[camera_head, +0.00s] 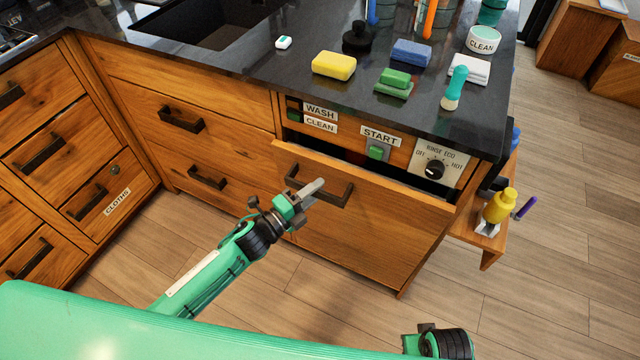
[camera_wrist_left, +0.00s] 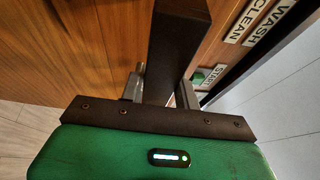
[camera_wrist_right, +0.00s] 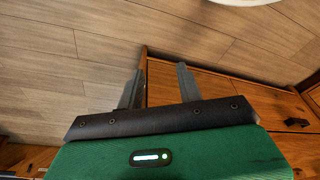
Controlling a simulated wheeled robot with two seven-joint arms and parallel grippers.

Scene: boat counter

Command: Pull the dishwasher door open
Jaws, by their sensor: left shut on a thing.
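The dishwasher door (camera_head: 375,235) is a wooden front panel under the control strip. It leans out at the top, with a dark gap between it and the strip. Its dark bar handle (camera_head: 337,201) is on the upper part. My left gripper (camera_head: 312,188) is shut on this handle. In the left wrist view the handle (camera_wrist_left: 178,45) passes between the left fingers (camera_wrist_left: 160,90). My right gripper (camera_wrist_right: 158,85) is open and empty, with floor and wooden fronts beyond it.
The control strip has a green START button (camera_head: 376,152) and a dial (camera_head: 435,169). Sponges, brushes and cups stand on the dark counter (camera_head: 270,75). A low side shelf with a yellow bottle (camera_head: 499,206) stands right of the door. The floor before the door is clear apart from my arm.

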